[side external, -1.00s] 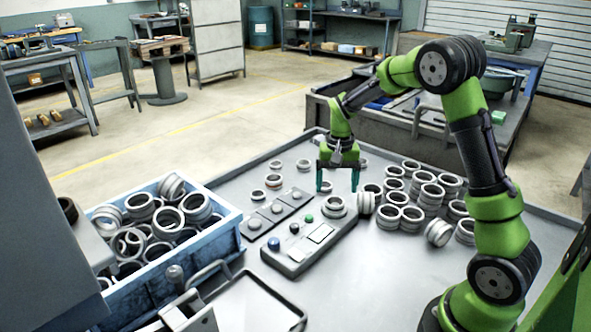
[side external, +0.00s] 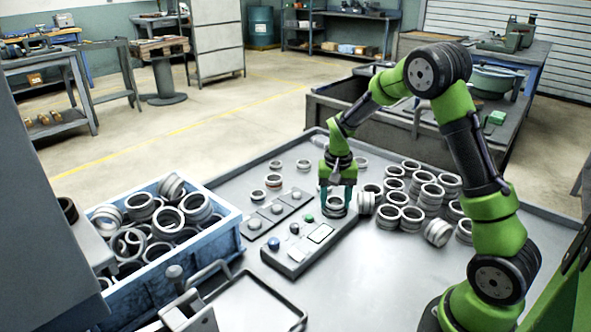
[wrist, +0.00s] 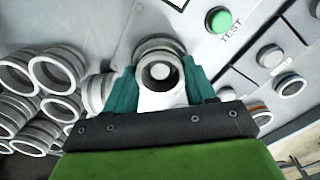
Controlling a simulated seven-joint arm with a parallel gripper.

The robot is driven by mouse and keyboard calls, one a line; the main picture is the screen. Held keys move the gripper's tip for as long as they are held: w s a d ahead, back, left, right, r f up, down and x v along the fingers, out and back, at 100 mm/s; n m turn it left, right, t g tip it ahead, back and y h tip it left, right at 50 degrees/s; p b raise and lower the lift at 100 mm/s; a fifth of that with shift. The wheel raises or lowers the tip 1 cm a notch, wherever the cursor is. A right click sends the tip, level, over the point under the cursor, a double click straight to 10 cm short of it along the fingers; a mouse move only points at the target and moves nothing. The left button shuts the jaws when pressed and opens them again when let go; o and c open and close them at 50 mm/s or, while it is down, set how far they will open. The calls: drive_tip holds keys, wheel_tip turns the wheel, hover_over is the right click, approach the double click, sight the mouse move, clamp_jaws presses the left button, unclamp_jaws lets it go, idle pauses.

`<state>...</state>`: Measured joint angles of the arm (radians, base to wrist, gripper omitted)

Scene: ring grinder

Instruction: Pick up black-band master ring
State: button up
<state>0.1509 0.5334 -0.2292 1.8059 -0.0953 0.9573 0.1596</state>
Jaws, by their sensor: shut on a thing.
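A grey metal ring (side external: 336,211) sits at the right end of the test panel (side external: 300,262). In the wrist view the ring (wrist: 158,48) surrounds a pale round post, with dark space between them. My gripper (side external: 338,204) points down over it. In the wrist view the teal fingers of my gripper (wrist: 160,78) are on both sides of the ring, shut on it. The ring still appears to be at the post. I cannot make out a black band on it; the fingers cover part of its side.
Several grey rings (side external: 411,216) are stacked close on the right. One ring lies beside the panel's end, near my fingers. A blue crate (side external: 226,232) full of rings stands at left. A row of small posts (side external: 253,223) and several single rings (side external: 273,181) are behind the panel.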

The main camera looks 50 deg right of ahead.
drive_tip(key=shift+c, duration=0.4)
drive_tip(key=shift+r, duration=0.55)
drive_tip(key=r, duration=0.2)
drive_tip(key=shift+s+a+r, duration=0.15)
drive_tip(key=shift+s+r, duration=0.2)
drive_tip(key=shift+s, duration=0.05)
drive_tip(key=s+a+r, duration=0.1)
drive_tip(key=s+a, duration=0.1)
drive_tip(key=s, duration=0.5)
drive_tip(key=s+a, duration=0.3)
drive_tip(key=s, duration=0.4)
hover_over(277, 207)
drive_tip(key=shift+s+f, duration=0.25)
drive_tip(key=shift+f, duration=0.4)
drive_tip(key=shift+s+f, duration=0.2)
drive_tip(key=shift+f, duration=0.4)
drive_tip(key=shift+w+a+f, duration=0.15)
drive_tip(key=shift+w+f, duration=0.1)
drive_tip(key=shift+w, duration=0.15)
drive_tip(key=shift+f, duration=2.4)
